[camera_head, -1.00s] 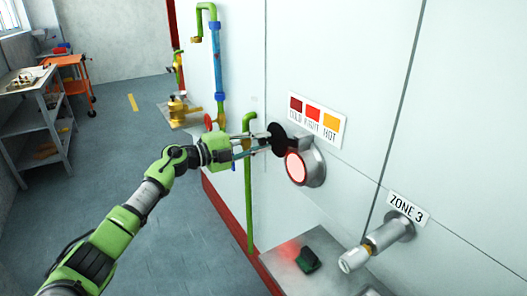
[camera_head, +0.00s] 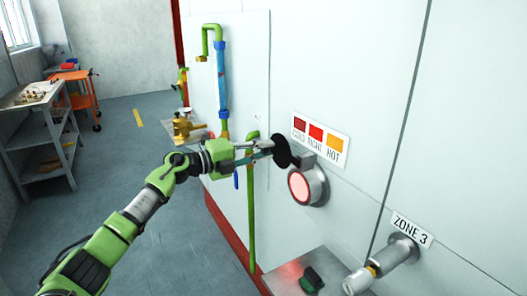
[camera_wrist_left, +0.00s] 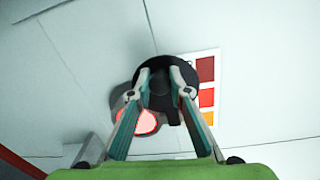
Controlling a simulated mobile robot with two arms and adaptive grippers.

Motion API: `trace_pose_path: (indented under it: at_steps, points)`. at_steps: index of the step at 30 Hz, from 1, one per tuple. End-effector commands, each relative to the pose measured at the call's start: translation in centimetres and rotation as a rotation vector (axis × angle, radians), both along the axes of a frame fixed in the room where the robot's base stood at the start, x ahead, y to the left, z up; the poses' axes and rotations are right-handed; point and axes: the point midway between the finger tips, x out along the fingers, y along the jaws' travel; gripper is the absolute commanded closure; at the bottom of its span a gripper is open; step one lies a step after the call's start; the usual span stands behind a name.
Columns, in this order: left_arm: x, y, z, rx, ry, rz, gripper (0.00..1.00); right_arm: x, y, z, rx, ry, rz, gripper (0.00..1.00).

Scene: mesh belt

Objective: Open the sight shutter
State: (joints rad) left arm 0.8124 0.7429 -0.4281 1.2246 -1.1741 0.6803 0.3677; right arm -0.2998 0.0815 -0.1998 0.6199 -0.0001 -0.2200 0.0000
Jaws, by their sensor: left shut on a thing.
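The sight shutter, a black disc (camera_head: 281,151), stands up and to the left of the round sight glass (camera_head: 300,187) on the pale wall. A grey bracket joins it to the glass housing. The glass glows pink and shows almost whole in the head view. My left gripper (camera_head: 267,151) is shut on the shutter from the left. In the left wrist view its two fingers (camera_wrist_left: 162,84) close in front of the black disc (camera_wrist_left: 160,62); the exact grip point is hard to make out. There the glowing glass (camera_wrist_left: 143,122) is partly hidden behind the fingers. My right gripper is out of view.
A colour card (camera_head: 320,138) hangs above the glass. Below are a grey ledge with a dark green object (camera_head: 311,281) and the ZONE 3 fitting (camera_head: 385,262). Green and blue pipes (camera_head: 222,88) stand left, with open floor beyond my arm.

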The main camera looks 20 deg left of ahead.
Motion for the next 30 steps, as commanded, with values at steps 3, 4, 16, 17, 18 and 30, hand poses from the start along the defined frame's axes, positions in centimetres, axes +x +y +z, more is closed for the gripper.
trace_pose_path:
  at_steps: [3, 4, 16, 17, 18, 30]
  points:
    - [0.0, 0.0, 0.1, -0.001, -0.001, 0.000, 0.77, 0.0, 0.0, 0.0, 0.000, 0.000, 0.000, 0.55]
    - [0.0, 0.0, 0.1, -0.001, 0.000, 0.000, 0.69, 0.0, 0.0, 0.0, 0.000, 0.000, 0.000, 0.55]
    - [-0.2, 0.2, 0.0, -0.002, 0.001, 0.000, 0.65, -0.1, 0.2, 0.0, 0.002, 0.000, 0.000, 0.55]
    - [-0.3, 0.3, 0.0, 0.000, 0.001, 0.001, 0.65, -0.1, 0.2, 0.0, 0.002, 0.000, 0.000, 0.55]
    - [-0.6, 0.6, 0.0, 0.000, 0.001, 0.002, 0.65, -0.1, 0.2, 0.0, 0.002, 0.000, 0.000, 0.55]
    - [-6.9, 5.5, 0.3, 0.002, 0.004, 0.002, 0.65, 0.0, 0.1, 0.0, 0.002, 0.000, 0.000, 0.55]
